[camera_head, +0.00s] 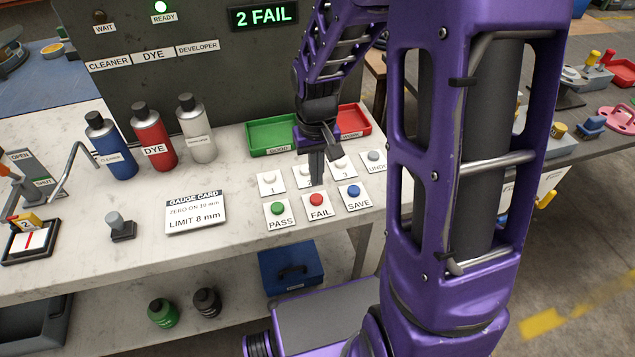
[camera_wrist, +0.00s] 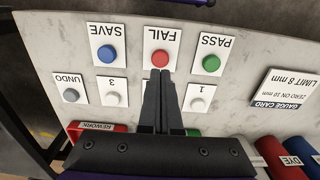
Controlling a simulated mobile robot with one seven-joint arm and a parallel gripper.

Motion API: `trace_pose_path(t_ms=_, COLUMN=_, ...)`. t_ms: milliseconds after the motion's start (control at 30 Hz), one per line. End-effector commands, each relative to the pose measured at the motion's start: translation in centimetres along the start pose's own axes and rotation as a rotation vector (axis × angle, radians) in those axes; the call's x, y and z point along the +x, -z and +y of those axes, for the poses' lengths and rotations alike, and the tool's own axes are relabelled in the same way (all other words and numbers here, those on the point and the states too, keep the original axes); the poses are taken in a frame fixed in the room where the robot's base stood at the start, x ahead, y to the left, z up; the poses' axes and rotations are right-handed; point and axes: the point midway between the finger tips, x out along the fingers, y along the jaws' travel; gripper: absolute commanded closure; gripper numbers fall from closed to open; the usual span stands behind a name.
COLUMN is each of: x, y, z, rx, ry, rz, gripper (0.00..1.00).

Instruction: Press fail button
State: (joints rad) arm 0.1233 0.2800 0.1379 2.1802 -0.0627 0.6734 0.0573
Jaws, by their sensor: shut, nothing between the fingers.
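The red fail button (camera_head: 316,199) sits on a white FAIL plate in the front row of the button group, between the green PASS button (camera_head: 278,208) and the blue SAVE button (camera_head: 353,191). In the wrist view the red button (camera_wrist: 159,58) shows just beyond my fingertips. My gripper (camera_head: 317,182) is shut and empty, pointing down over the back row, where it hides most of the middle plate. In the wrist view my gripper (camera_wrist: 160,74) overlaps the near edge of the FAIL plate in the picture. I cannot tell how high the tips are above the table.
The back row has buttons 1 (camera_head: 269,178), 3 (camera_head: 340,167) and UNDO (camera_head: 374,156). Green (camera_head: 272,137) and red (camera_head: 352,122) trays stand behind. The gauge card (camera_head: 196,212) and several bottles are to the left. A display (camera_head: 264,16) reads "2 FAIL"; the READY lamp (camera_head: 160,7) glows green.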

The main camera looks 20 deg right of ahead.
Motion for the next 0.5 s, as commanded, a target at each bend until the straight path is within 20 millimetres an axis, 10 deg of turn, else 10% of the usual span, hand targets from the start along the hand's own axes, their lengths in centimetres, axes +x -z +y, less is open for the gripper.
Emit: trace_pose_path(t_ms=500, x=-7.8, y=0.2, z=0.0, rx=0.000, ry=0.001, rz=0.004, gripper=1.00)
